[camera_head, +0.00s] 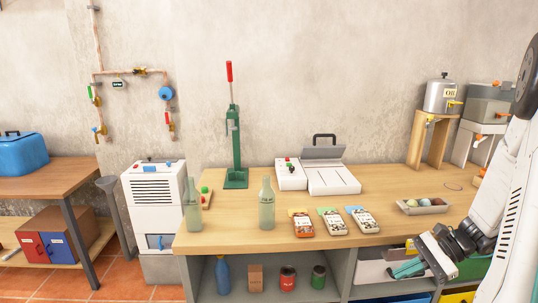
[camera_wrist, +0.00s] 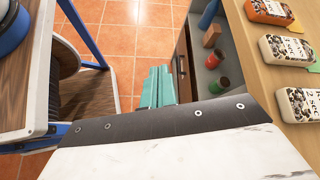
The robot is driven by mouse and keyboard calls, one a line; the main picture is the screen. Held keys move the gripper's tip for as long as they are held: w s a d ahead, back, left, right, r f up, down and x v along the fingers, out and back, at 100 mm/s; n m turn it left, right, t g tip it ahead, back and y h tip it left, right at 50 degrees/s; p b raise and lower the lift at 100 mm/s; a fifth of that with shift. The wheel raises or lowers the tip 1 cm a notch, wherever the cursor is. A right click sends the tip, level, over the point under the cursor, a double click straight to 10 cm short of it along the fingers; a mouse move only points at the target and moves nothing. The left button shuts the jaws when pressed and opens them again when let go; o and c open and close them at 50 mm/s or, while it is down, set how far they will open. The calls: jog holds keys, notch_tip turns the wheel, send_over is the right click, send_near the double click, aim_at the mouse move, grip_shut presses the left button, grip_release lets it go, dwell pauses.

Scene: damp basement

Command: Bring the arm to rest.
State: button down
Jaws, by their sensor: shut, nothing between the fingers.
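My gripper (camera_head: 407,269) shows at the lower right of the head view, at the end of my white arm. Its teal fingers are shut and empty. They point left, in front of the workbench's shelf openings and below the level of its top. In the wrist view the teal fingers (camera_wrist: 157,86) lie side by side, with the tiled floor and the bench's side beyond them. They appear apart from the bench, though the exact gap cannot be told.
The workbench (camera_head: 390,189) carries two glass bottles, several labelled packets, a green capper (camera_head: 235,150) and a white sealing machine (camera_head: 330,180). Its shelves hold a blue bottle (camera_head: 222,274) and cans. A white dehumidifier (camera_head: 153,200) stands left. Tiled floor (camera_wrist: 120,42) is clear.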

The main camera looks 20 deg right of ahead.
jog(key=s+a+r+n+g+h, duration=0.1)
jog(key=s+a+r+n+h, duration=0.4)
jog(key=a+r+n, duration=0.3)
jog(key=s+a+r+n+g+h, duration=0.1)
jog(key=s+a+r+n+h, duration=0.4)
jog(key=a, duration=0.8)
notch_tip(320, 180, up, 6)
jog(key=s+n, duration=0.2)
jog(key=n, duration=0.2)
jog(key=shift+a+f+n+h, duration=0.2)
jog(key=shift+a+n+h, duration=0.1)
jog(key=shift+a+h, duration=0.1)
jog(key=shift+s, duration=0.1)
